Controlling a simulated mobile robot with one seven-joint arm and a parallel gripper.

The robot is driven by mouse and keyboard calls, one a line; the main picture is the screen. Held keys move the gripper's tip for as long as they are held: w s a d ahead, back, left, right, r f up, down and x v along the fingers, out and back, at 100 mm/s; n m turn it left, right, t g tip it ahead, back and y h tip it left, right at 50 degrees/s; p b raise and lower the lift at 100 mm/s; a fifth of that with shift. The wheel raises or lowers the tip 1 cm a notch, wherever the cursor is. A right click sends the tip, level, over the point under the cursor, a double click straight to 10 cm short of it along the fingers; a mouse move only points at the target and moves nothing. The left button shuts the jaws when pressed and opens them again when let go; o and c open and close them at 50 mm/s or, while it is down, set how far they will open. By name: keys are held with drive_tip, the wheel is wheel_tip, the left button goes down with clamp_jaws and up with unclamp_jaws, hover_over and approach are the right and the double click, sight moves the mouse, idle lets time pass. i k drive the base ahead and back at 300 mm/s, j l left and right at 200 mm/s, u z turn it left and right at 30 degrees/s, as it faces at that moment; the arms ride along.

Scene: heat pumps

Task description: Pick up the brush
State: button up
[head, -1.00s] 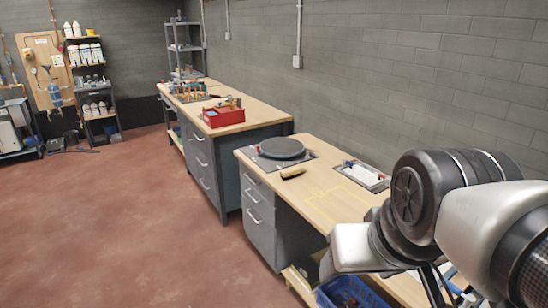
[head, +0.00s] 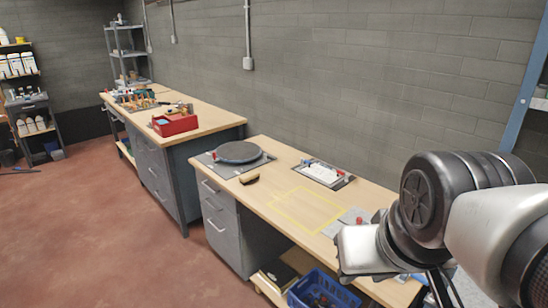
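A small brush (head: 249,179), dark with a pale wooden part, lies on the near wooden bench (head: 277,196) at its front edge, just in front of a round dark plate (head: 238,151). It is small in the picture and its details are hard to make out. My arm fills the right side of the view, well to the right of the brush. My gripper's fingers do not show, so I cannot see whether they are open or shut.
A tray with white items (head: 323,172) sits at the bench's back, and a yellow taped outline (head: 306,209) marks bare bench top. A blue crate (head: 322,291) is below. A red box (head: 175,124) stands on the farther bench. The red floor at left is clear.

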sight(251, 176)
drive_tip(key=i+j+z, duration=0.55)
drive_tip(key=j+z, duration=0.3)
drive_tip(key=i+j+z, duration=0.1)
drive_tip(key=j, duration=0.2)
drive_tip(key=i+j+z, duration=0.1)
drive_tip(key=j, duration=0.25)
drive_tip(key=i+j+z, duration=0.1)
drive_tip(key=j, duration=0.25)
drive_tip(key=i+j, duration=0.15)
drive_tip(key=j, duration=0.3)
drive_tip(key=i+j, duration=0.15)
drive_tip(key=j, duration=0.25)
drive_tip(key=i+j, duration=0.1)
drive_tip(key=j, duration=0.35)
drive_tip(key=i+j, duration=0.15)
drive_tip(key=j, duration=0.3)
drive_tip(key=i+j, duration=0.15)
drive_tip(key=j, duration=0.25)
drive_tip(key=i+j+z, duration=0.1)
drive_tip(key=j, duration=0.35)
